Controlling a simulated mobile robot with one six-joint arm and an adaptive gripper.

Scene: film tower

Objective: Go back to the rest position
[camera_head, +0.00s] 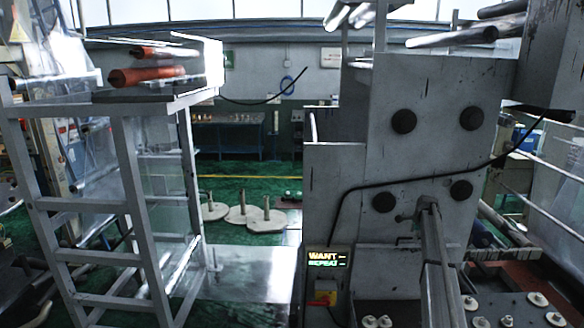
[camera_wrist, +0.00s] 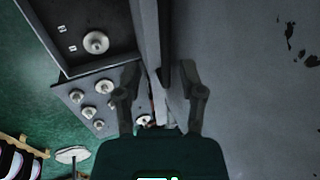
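My gripper (camera_wrist: 160,78) shows in the wrist view with its two dark fingers spread apart. It is open, and I see nothing held between the fingers. Behind the fingers are a grey metal bar (camera_wrist: 148,40) and a large grey panel (camera_wrist: 255,70). How far the fingertips are from the bar is hard to tell. I cannot make out my gripper or arm in the head view.
A grey machine (camera_head: 335,180) with black round knobs fills the right of the head view. A metal ladder stand (camera_head: 130,210) holding orange rolls (camera_head: 147,76) is at left. Round plates with posts (camera_head: 243,216) stand on the green floor (camera_head: 240,172) between them.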

